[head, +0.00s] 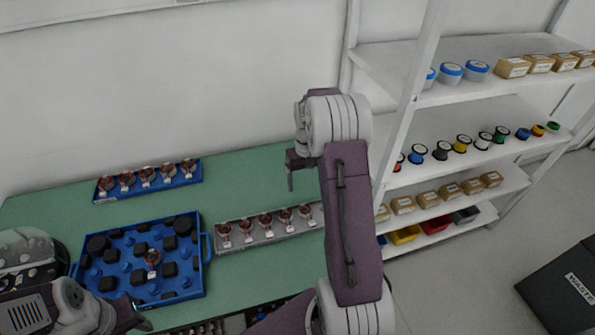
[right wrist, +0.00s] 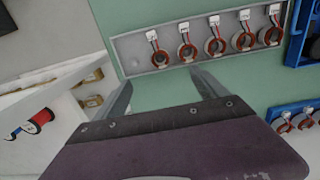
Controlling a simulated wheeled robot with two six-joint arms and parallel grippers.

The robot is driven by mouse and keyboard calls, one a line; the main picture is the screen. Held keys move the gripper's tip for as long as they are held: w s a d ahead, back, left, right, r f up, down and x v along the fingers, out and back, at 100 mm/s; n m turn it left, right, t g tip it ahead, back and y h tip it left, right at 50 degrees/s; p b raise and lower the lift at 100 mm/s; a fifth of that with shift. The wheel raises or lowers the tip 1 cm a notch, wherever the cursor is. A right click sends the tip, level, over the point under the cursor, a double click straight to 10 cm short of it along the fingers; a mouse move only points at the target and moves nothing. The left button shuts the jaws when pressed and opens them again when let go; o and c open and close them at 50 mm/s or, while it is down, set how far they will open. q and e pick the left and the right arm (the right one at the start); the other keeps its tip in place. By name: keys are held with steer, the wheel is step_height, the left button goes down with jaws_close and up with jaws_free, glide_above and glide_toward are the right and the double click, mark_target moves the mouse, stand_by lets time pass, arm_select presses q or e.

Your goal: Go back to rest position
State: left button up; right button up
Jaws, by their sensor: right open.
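My right gripper (head: 291,172) hangs above the green table, near the right end of the grey tray. In the right wrist view the right gripper (right wrist: 165,92) has its two fingers apart with nothing between them. The grey tray (right wrist: 150,58) holds a row of several copper stators with white tags; the same tray (head: 250,239) shows in the head view. My left gripper (head: 140,312) is at the lower left, beside the blue fixture's front edge; its fingers are too unclear to tell their state.
A blue fixture (head: 203,246) with black blocks bears one stator (head: 152,258). A blue tray (head: 103,197) with several stators lies behind it. A white shelf (head: 410,120) with spools, jars and boxes stands at the right. A black waste bin (head: 560,300) is on the floor.

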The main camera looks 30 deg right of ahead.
steer(key=s+a+r+n+t, duration=0.1)
steer(key=s+a+r+n, duration=0.15)
steer(key=a, duration=0.45)
steer(key=s+a+r+n, duration=0.1)
steer(key=a+r, duration=0.2)
steer(key=a, duration=0.4)
steer(key=s+a+f, duration=0.2)
steer(key=s, duration=0.3)
steer(key=s+a+f, duration=0.2)
steer(key=s+a, duration=0.1)
steer(key=s, duration=0.3)
steer(key=shift+s+f, duration=0.15)
steer(key=shift+f, duration=0.1)
steer(key=shift+s, duration=0.15)
steer(key=shift+d+m, duration=0.1)
steer(key=shift+m, duration=0.15)
